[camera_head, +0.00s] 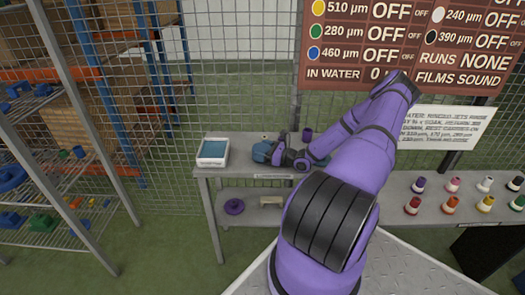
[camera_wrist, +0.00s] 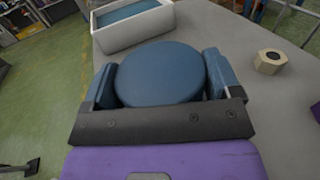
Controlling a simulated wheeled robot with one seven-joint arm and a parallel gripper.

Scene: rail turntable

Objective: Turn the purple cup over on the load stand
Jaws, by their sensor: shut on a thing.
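My gripper (camera_wrist: 158,78) is shut on a blue round, flat-topped thing (camera_wrist: 160,72), with a finger on each side of it. In the head view my gripper (camera_head: 266,152) is low over the left part of the grey bench (camera_head: 235,141); it hides much of what it holds. A small dark purple thing (camera_head: 307,134), possibly the purple cup, stands on the bench behind my wrist. A dark purple edge (camera_wrist: 316,112) shows at the right of the wrist view. I cannot tell which thing is the load stand.
A white tray with a blue inside (camera_head: 213,150) stands on the bench's left end. A pale block with a dark hole (camera_wrist: 270,62) is beyond my gripper. Several coloured pieces (camera_head: 450,205) stand on the right bench. A purple disc (camera_head: 234,206) lies on the lower shelf.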

